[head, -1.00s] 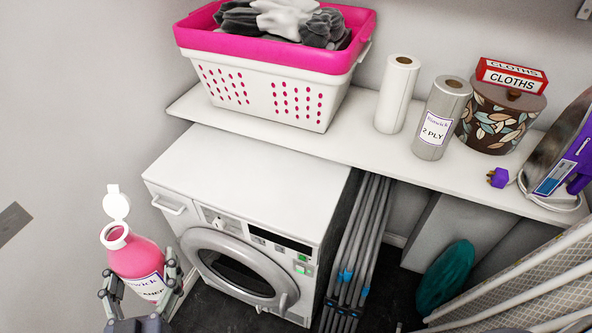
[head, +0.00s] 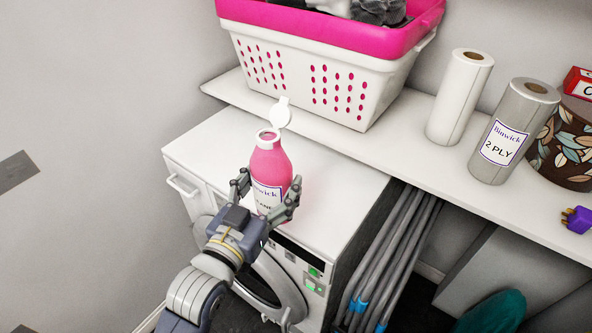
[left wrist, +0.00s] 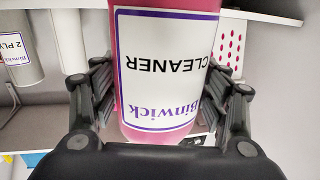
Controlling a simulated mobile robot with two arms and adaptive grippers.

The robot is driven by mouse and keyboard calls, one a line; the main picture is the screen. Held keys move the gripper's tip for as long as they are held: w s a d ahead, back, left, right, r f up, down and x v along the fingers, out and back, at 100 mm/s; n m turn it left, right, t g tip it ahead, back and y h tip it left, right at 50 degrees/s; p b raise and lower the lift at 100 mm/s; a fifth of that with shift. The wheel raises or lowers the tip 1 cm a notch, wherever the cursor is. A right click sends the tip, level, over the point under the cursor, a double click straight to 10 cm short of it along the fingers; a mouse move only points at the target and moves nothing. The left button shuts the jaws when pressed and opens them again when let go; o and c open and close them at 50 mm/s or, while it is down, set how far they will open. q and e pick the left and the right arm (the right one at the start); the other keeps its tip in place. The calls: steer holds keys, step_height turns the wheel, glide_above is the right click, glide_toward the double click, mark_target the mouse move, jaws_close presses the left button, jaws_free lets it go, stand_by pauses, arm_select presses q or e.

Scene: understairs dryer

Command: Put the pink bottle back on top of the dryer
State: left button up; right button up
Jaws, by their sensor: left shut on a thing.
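The pink bottle (head: 270,172) has a white flip cap that stands open and a white label reading Binwick Cleaner. My left gripper (head: 266,198) is shut on the bottle and holds it upright at the front part of the dryer top. In the left wrist view the bottle (left wrist: 165,125) fills the middle between the fingers (left wrist: 168,95). The white dryer (head: 335,205) stands under the shelf, its round door partly hidden by my arm. I cannot tell whether the bottle's base touches the dryer top. My right gripper is not in view.
A shelf (head: 400,145) overhangs the dryer's back. It bears a pink and white laundry basket (head: 315,80), paper rolls (head: 460,98) (head: 512,130) and a leaf-patterned pot (head: 566,145). Grey poles (head: 385,265) stand right of the dryer. The dryer top right of the bottle is clear.

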mark_target(272, 198)
arm_select(q)
steer(key=shift+w+d+f+p, duration=0.15)
steer(key=shift+w+d+f, duration=0.65)
steer(key=shift+w, duration=1.15)
steer(key=shift+w+d+f+p, duration=0.2)
steer(key=shift+w+d+f, duration=0.5)
steer(key=shift+w, duration=1.3)
steer(key=shift+w+d+f+p, duration=0.15)
steer(key=shift+w+d+f, duration=0.65)
steer(key=shift+w, duration=1.15)
steer(key=o, duration=1.6)
steer(key=shift+f, duration=0.2)
steer(key=shift+c, duration=0.2)
steer(key=shift+r, duration=0.25)
steer(key=b+v, duration=0.1)
steer(key=v, duration=1.1)
steer(key=shift+s, duration=0.1)
